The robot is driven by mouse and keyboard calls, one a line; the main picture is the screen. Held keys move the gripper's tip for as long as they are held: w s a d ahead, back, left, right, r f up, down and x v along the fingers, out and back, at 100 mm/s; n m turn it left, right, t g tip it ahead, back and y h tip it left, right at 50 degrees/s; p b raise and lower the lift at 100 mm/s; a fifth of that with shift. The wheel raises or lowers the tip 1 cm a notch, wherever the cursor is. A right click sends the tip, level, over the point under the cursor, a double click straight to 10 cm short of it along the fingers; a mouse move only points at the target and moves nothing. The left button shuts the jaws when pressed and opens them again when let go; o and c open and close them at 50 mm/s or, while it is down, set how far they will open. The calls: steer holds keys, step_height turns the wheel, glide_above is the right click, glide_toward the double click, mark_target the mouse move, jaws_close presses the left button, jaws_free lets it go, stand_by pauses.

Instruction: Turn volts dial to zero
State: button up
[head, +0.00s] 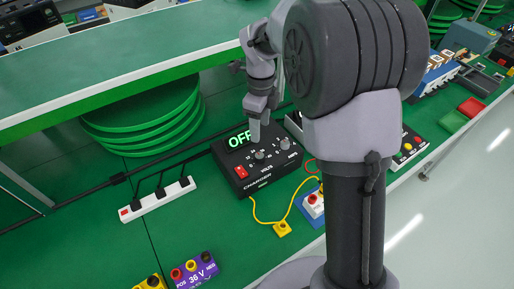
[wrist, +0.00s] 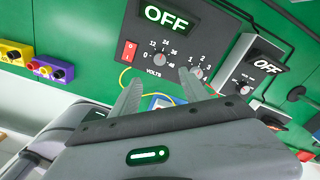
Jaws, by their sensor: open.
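The volts dial (head: 259,154) is a small round knob on the sloped face of a black charger box (head: 262,178). In the wrist view the volts dial (wrist: 166,55) sits inside a ring of numbers; its pointer is too small to read. The charger's green display (wrist: 165,18) reads OFF. My gripper (wrist: 163,77) is open and empty, its two fingers reaching towards the charger panel below the dial in the picture. In the head view my gripper (head: 256,132) points down just above the volts dial, apart from it as far as I can tell.
A red switch (wrist: 129,50) and an amps dial (wrist: 197,73) flank the volts dial. A second OFF unit (wrist: 252,70) stands to the right. A white power strip (head: 157,199), a yellow cable (head: 268,222) and a purple 36 V block (head: 195,270) lie nearby. A green shelf (head: 110,65) overhangs behind.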

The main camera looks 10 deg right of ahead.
mark_target(259, 155)
step_height(259, 155, down, 12)
steer(key=b, duration=0.4)
steer(key=shift+f, duration=0.2)
jaws_close()
